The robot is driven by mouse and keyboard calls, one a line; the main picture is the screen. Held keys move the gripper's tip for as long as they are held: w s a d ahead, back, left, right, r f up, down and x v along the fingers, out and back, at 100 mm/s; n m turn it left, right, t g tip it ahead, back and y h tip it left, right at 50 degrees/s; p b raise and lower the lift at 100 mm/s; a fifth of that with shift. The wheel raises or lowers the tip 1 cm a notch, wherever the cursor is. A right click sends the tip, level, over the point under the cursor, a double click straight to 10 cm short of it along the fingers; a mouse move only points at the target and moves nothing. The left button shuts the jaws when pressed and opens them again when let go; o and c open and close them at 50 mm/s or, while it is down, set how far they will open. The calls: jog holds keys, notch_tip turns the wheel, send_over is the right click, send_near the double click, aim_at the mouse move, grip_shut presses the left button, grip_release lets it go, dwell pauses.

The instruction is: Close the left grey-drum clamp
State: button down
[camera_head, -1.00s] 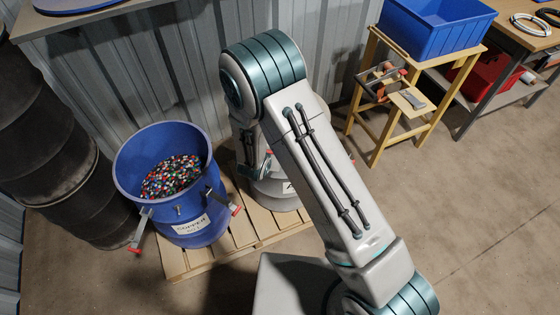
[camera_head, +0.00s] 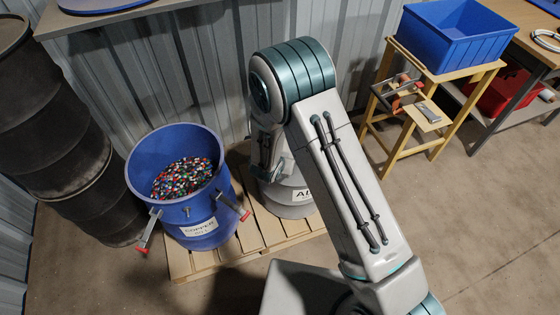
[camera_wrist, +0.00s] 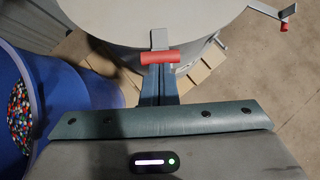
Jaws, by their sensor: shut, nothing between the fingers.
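The grey drum (camera_head: 297,208) stands behind my arm in the head view, where only its lower front and part of its label show. In the wrist view its pale round top (camera_wrist: 150,15) fills the upper middle. A clamp with a red grip (camera_wrist: 160,58) sits at the near rim, directly ahead of my gripper (camera_wrist: 159,80). My gripper is shut and empty, its dark fingers just below the red grip; I cannot tell whether they touch it. A second clamp (camera_wrist: 270,11) sticks outward at the right rim, with a red tip. The near clamp's exact lever position is unclear.
A blue drum (camera_head: 140,190) of coloured granules stands close on the left, its red-tipped levers sticking out. Both drums are on a wooden pallet (camera_head: 262,232). A corrugated wall is behind. A yellow stand with a blue bin (camera_head: 450,45) is at right; the right floor is clear.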

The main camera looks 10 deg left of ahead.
jog(key=s+v, duration=0.1)
jog(key=v, duration=1.1)
jog(key=shift+s, duration=0.2)
jog(key=shift+f, duration=0.1)
jog(key=d+r+m+g+h, duration=0.1)
jog(key=d+r+m+h, duration=0.1)
jog(key=d+r+m, duration=0.7)
jog(key=d+r+m+g+h, duration=0.1)
jog(key=d+r+m+h, duration=0.1)
jog(key=d+r+m, duration=0.55)
jog(key=s+d+r+m+g+y, duration=0.1)
jog(key=s+d+r+m+y, duration=0.1)
jog(key=s+d+m, duration=0.3)
jog(key=s+d+r+m+g+y, duration=0.2)
jog(key=s+d+m, duration=0.3)
jog(key=m, duration=0.9)
jog(key=s+r, duration=0.1)
jog(key=s, duration=0.2)
jog(key=shift+d+r+y, duration=0.15)
jog(key=shift+d+y, duration=0.15)
jog(key=shift+d, duration=0.1)
